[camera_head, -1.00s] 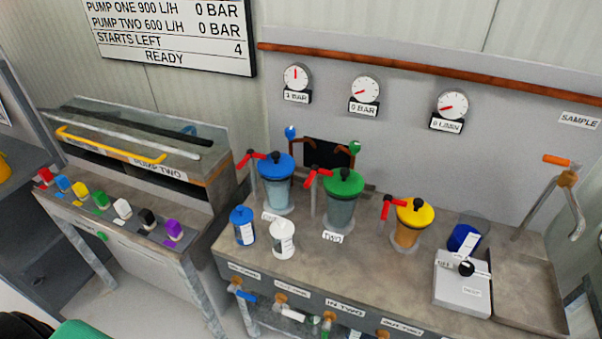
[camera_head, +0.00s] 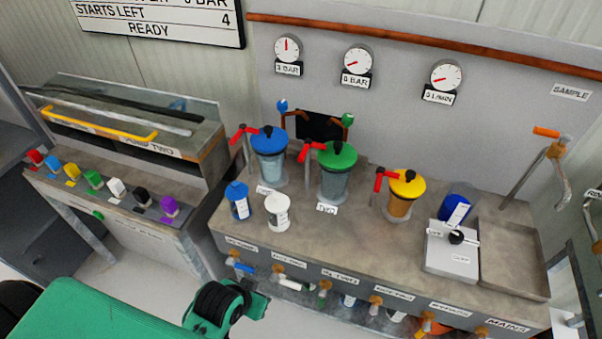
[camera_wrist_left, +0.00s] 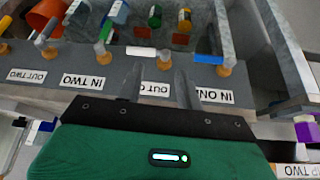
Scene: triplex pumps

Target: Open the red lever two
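The red lever two (camera_head: 309,151) sits at the left of the green-topped canister (camera_head: 337,172), whose front label reads TWO. Similar red levers stand by the blue-topped canister (camera_head: 268,155) and the yellow-topped canister (camera_head: 401,193). In the left wrist view my left gripper (camera_wrist_left: 158,86) points at the bench's front face, with its two grey fingers apart and nothing between them. The left wrist view does not show the red lever. In the head view a green and black part of my arm shows at lower left; the fingers cannot be made out. My right gripper is not in view.
Front valves with coloured handles line the bench edge, including a white handle (camera_wrist_left: 141,52). A blue bottle (camera_head: 238,200) and a white bottle (camera_head: 277,212) stand before the canisters. A white box (camera_head: 450,258) and a tray (camera_head: 514,262) are at right.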

